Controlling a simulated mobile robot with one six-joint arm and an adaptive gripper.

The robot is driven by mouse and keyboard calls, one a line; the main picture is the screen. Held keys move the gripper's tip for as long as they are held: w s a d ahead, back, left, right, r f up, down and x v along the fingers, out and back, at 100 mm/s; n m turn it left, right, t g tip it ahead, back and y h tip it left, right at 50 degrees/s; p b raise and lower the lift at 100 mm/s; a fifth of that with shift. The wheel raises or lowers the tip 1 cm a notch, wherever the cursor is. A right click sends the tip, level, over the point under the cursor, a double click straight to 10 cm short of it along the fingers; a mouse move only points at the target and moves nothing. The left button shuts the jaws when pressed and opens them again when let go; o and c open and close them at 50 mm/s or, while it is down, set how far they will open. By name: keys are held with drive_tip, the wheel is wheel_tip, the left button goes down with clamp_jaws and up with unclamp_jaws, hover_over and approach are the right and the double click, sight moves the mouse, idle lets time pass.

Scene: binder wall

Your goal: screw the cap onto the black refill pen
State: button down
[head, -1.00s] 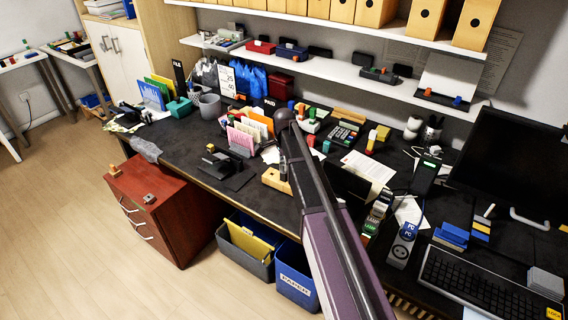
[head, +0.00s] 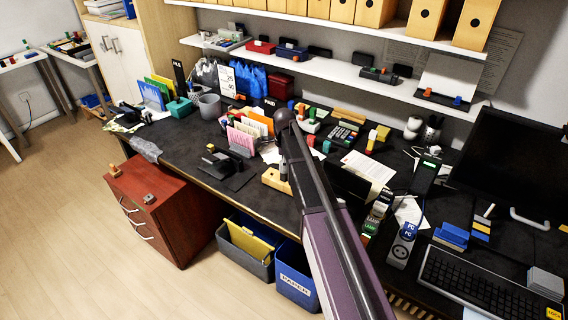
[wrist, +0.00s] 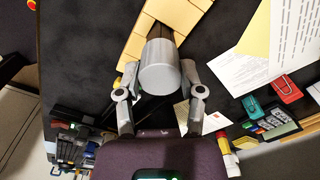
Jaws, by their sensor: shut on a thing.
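In the wrist view, my gripper (wrist: 159,80) is shut on a grey cylindrical cap (wrist: 158,62), with one finger at each side. Just past the cap, a dark shaft (wrist: 162,31) shows, probably the black refill pen, over a pale yellow wooden block (wrist: 138,38). The cap hides most of the shaft, so I cannot tell whether cap and pen touch. In the head view, the block (head: 274,180) lies near the desk's front edge, with a small grey upright part (head: 284,172) at it. My arm hides the gripper there.
The dark desk (head: 205,170) is crowded. A black stand (head: 232,177) is left of the block, and pink cards (head: 241,140) stand behind it. Papers (wrist: 262,45) lie right of the block in the wrist view. A monitor (head: 510,165) and keyboard (head: 480,285) are at the right.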

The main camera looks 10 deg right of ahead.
drive_tip(key=shift+m, duration=0.3)
drive_tip(key=shift+m, duration=1.8)
drive_tip(key=shift+m, duration=2.1)
drive_tip(key=shift+c, duration=2.1)
unclamp_jaws()
